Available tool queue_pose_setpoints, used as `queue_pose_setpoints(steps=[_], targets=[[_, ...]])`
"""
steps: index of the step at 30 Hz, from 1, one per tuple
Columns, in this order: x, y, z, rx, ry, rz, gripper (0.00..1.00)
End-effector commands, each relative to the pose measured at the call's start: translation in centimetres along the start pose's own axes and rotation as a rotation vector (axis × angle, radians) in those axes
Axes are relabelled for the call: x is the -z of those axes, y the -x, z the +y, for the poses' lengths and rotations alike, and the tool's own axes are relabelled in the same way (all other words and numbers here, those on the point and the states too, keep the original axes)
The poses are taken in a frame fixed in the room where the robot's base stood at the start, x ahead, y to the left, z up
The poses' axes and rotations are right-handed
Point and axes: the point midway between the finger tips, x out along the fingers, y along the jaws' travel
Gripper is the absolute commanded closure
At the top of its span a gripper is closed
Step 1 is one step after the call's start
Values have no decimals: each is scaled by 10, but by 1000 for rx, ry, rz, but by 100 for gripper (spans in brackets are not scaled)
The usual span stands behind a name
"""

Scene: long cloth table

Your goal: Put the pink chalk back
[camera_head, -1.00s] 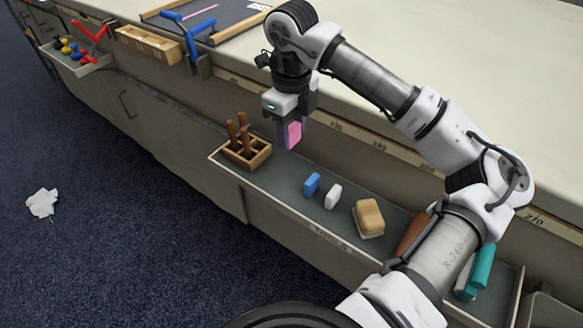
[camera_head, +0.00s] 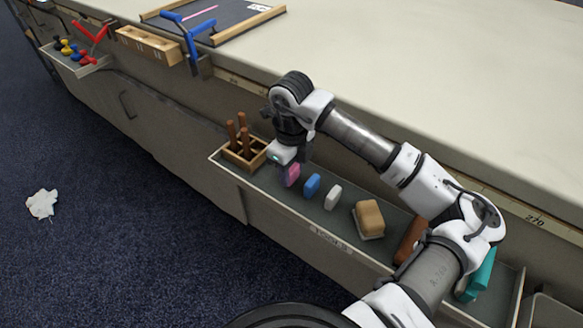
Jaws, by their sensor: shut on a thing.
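The pink chalk (camera_head: 292,174) is a small block held upright in my gripper (camera_head: 290,166). My gripper points down into the tray (camera_head: 265,193) along the table's side and is shut on the chalk. The chalk is low, at the left end of a row with a blue chalk (camera_head: 312,185) and a white chalk (camera_head: 333,197). A small gap shows between pink and blue. I cannot tell whether the pink chalk touches the tray floor.
A wooden holder (camera_head: 245,154) with brown handles stands close left of my gripper. Right of the white chalk are a tan block (camera_head: 369,218), a brown piece (camera_head: 410,240) and teal pieces (camera_head: 479,276). The table top (camera_head: 420,110) rises behind the tray.

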Motion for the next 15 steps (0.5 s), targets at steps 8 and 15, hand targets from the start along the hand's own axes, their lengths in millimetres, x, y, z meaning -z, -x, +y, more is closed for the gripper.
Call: queue_pose_setpoints(steps=[8, 15], targets=[[0, -3, 0, 0, 0, 1, 53], [0, -3, 0, 0, 0, 1, 39]])
